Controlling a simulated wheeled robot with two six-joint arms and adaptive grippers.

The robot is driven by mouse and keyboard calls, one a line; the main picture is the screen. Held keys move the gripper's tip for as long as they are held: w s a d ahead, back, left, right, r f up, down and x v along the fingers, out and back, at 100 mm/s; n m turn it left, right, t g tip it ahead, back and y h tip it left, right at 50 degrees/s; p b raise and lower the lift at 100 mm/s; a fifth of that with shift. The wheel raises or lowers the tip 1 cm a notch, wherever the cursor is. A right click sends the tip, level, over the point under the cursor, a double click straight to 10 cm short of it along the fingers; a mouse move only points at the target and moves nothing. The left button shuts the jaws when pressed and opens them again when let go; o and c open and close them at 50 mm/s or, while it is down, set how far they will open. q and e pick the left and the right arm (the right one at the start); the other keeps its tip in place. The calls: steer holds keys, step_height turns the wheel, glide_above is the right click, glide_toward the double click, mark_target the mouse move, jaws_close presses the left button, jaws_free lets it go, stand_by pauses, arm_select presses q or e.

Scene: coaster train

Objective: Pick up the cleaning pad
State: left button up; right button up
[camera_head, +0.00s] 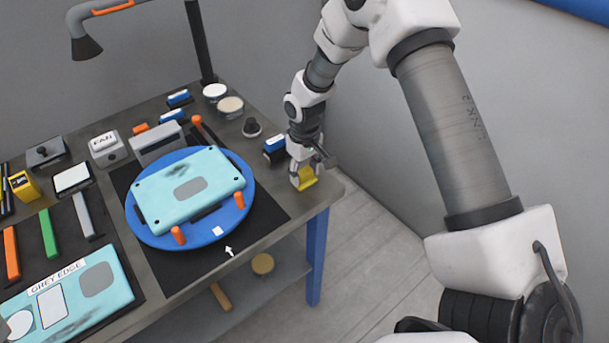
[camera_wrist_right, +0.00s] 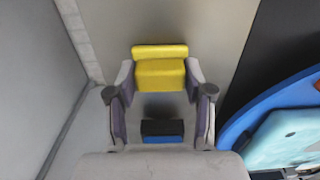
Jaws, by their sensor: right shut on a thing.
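The yellow pad (camera_head: 306,180), which looks like the cleaning pad, is at the right corner of the workbench. My right gripper (camera_head: 303,172) points down over it and is shut on it. In the right wrist view the yellow pad (camera_wrist_right: 160,75) sits between the two fingertips, with one finger against each side. I cannot tell whether the pad touches the bench top. My left gripper is not in view.
A black-and-blue block (camera_head: 274,148) lies just left of my right gripper. A blue round turntable (camera_head: 190,240) carrying a teal panel (camera_head: 190,187) with orange pegs stands further left. The bench edge is close on the right, with floor beyond.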

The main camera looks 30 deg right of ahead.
mark_target(303, 174)
steer(key=shift+w+r+b, duration=0.15)
steer(key=shift+r+b, duration=0.25)
steer(key=shift+r, duration=0.25)
steer(key=shift+s+a+r+b, duration=0.15)
steer(key=shift+s+r+b, duration=0.1)
steer(key=shift+r, duration=0.2)
steer(key=shift+s+a+r+b, duration=0.1)
steer(key=shift+a+r+b, duration=0.1)
steer(key=shift+r, duration=0.25)
steer(key=s+a+r+b, duration=0.1)
steer(key=s+a+b, duration=0.2)
steer(key=s+a, duration=0.7)
steer(key=shift+a+r, duration=0.35)
steer(key=shift+a, duration=0.2)
steer(key=shift+s, duration=0.1)
